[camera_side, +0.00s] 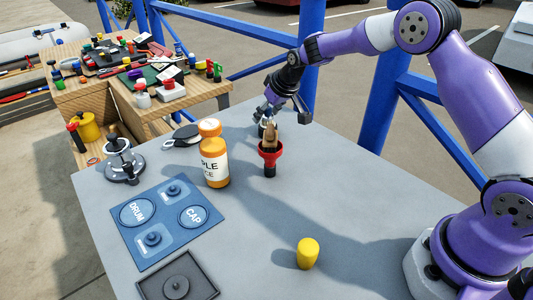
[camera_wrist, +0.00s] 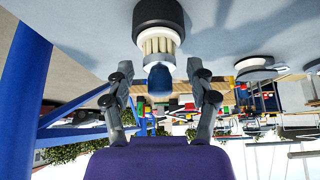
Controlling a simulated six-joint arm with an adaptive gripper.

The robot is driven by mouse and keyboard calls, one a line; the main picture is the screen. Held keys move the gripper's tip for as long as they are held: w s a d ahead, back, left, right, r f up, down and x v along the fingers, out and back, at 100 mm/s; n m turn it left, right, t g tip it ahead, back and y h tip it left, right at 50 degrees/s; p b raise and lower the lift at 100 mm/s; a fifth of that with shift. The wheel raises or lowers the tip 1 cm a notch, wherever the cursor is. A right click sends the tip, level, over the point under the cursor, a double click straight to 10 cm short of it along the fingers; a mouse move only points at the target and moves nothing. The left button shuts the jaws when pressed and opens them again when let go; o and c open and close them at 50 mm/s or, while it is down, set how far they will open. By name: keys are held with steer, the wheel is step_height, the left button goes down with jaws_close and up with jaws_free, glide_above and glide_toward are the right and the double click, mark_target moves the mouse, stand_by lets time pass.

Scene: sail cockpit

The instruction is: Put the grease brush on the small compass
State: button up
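My gripper (camera_side: 265,110) is low over the far side of the table. In the wrist view my gripper (camera_wrist: 161,72) is open, its two fingers apart. A piece with a black end, white ring, tan ribbed middle and blue tip (camera_wrist: 160,45) shows around the gap between them; contact is not clear. In the side view a red and black piece with a tan top (camera_side: 269,152) stands upright just in front of my gripper and looks like the grease brush. I cannot tell whether both are one thing. A flat dark disc with a loop (camera_side: 182,136) may be the small compass.
An orange-lidded jar (camera_side: 213,160) stands left of the red piece. A metal winch (camera_side: 122,165), a blue mat (camera_side: 150,245), a dark tray (camera_side: 200,275) and a yellow cylinder (camera_side: 307,254) also occupy the table (camera_side: 350,200). A cluttered workbench (camera_side: 200,92) is behind. The table's middle is clear.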

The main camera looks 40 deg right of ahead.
steer(key=shift+r, duration=0.1)
steer(key=shift+s+r, duration=0.1)
steer(key=shift+r, duration=0.25)
steer(key=v, duration=1.1)
steer(key=s+a+r, duration=0.2)
steer(key=s+r, duration=0.1)
steer(key=s, duration=0.4)
steer(key=s+a+r, duration=0.2)
steer(key=s, duration=0.4)
steer(key=s+a+f, duration=0.1)
steer(key=s+f, duration=0.1)
steer(key=s, duration=0.9)
steer(key=shift+s+f, duration=0.25)
steer(key=shift+f, duration=0.05)
